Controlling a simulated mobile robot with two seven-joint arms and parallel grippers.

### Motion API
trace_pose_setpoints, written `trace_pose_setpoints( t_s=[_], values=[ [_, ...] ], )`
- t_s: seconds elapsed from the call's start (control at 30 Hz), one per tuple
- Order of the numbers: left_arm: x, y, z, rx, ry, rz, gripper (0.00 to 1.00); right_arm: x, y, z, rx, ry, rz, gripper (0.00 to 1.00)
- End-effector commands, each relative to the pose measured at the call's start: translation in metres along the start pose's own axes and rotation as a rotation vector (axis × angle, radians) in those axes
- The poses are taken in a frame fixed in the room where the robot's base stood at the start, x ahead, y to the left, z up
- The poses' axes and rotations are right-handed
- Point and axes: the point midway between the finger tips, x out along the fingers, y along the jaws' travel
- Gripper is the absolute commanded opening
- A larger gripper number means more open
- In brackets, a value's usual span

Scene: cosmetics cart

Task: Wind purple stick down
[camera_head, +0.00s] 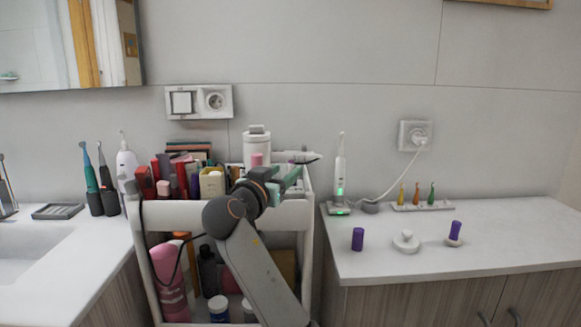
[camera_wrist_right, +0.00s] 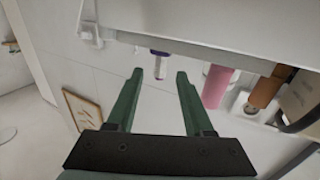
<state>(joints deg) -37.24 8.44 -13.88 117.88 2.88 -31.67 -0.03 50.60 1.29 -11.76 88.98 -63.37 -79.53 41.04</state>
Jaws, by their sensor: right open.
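A purple stick (camera_head: 455,231) stands in a small pale base near the front of the right counter, leaning slightly. A separate purple cylinder (camera_head: 358,239) stands upright to its left. My right gripper (camera_head: 297,176) is over the cart top, well left of both. In the right wrist view its two green fingers (camera_wrist_right: 160,73) are apart, with nothing gripped. A small white tube with a dark purple end (camera_wrist_right: 158,79) shows beyond and between the fingertips; whether it touches them I cannot tell. My left gripper is not in view.
A round white holder (camera_head: 406,241) sits between the purple pieces. Behind are a toothbrush on a charger (camera_head: 340,180), its cord, and a rack of coloured brush heads (camera_head: 422,207). The cart (camera_head: 180,214) is crowded with cosmetics. The counter's right part is clear.

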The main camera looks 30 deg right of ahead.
Motion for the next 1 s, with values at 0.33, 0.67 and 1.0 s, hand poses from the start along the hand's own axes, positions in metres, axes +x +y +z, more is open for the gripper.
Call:
trace_pose_setpoints(
  t_s=[0.33,0.67,1.0],
  values=[
    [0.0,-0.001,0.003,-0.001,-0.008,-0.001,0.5,0.042,0.0,0.0,-0.001,0.0,0.001,0.52],
    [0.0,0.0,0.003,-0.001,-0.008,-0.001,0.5,0.044,0.0,0.0,0.0,0.0,0.0,0.5],
    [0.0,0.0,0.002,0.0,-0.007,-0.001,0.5,0.043,0.0,0.0,-0.001,0.0,-0.001,0.12]
  ],
)
